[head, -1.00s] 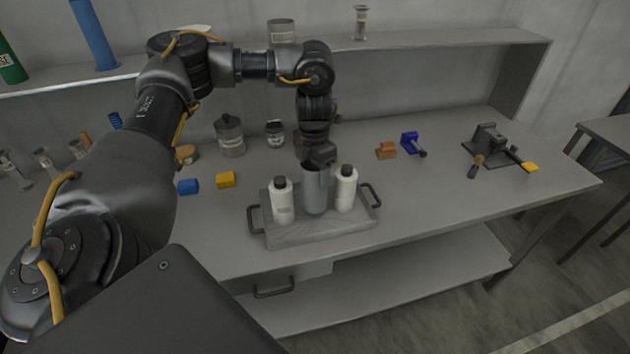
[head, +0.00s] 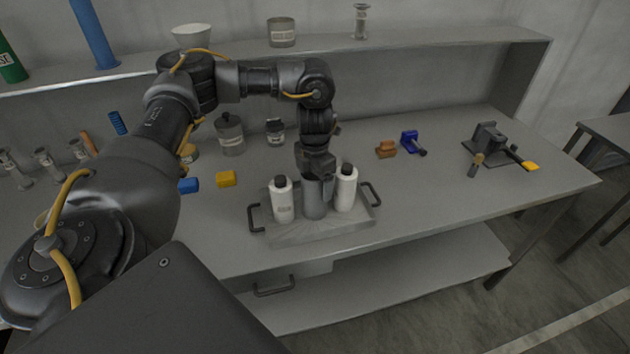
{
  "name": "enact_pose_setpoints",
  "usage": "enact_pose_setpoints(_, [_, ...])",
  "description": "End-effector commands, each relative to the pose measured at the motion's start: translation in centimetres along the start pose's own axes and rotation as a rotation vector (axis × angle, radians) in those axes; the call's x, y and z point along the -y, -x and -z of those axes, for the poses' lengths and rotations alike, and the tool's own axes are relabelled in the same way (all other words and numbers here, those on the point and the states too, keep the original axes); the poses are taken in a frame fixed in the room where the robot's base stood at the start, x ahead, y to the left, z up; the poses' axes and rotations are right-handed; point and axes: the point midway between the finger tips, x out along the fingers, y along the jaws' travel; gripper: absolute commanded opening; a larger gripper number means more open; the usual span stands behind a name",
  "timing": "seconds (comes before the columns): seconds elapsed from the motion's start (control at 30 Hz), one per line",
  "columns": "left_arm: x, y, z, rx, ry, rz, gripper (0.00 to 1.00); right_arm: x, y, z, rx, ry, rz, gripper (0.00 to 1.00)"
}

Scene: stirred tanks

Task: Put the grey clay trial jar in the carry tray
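The grey clay trial jar (head: 314,204) is a plain grey cylinder at the carry tray (head: 318,232), between two white bottles with dark caps, the left bottle (head: 282,203) and the right bottle (head: 346,190). My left gripper (head: 318,184) points down at the jar's top and appears shut on it. One finger shows along the jar's right side; the other is hidden. The jar's upper end is covered by the gripper. Whether its base rests on the tray floor is hard to tell. My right gripper is not in view.
A yellow block (head: 226,179) and a blue block (head: 188,186) lie left of the tray. A lidded grey jar (head: 230,136) and a smaller jar (head: 275,132) stand behind. Brown (head: 386,150) and blue (head: 409,141) items lie right. The bench's front right is clear.

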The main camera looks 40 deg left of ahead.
Motion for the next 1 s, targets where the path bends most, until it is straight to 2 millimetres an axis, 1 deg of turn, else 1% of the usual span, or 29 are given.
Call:
enact_pose_setpoints(0.17, [0.0,0.1,0.0,0.0,0.0,0.0,0.84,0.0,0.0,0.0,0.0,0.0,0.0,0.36])
enact_pose_setpoints(0.33, [0.0,1.4,-0.1,0.004,0.0,-0.002,0.84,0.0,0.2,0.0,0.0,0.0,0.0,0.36])
enact_pose_setpoints(0.47, [0.0,3.7,-0.1,0.006,-0.001,-0.002,0.84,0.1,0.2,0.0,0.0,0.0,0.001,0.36])
enact_pose_setpoints(0.7, [0.0,8.4,-0.1,0.005,-0.001,-0.003,0.84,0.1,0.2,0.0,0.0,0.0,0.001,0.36])
enact_pose_setpoints(0.8, [0.0,10.0,-0.1,0.004,-0.001,-0.002,0.84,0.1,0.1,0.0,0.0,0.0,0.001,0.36])
enact_pose_setpoints(0.9, [0.0,11.2,-0.1,0.003,0.0,-0.001,0.84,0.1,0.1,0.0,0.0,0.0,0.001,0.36])
enact_pose_setpoints(1.0, [0.0,12.0,-0.1,0.002,0.0,-0.001,0.84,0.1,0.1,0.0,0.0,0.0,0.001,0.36])
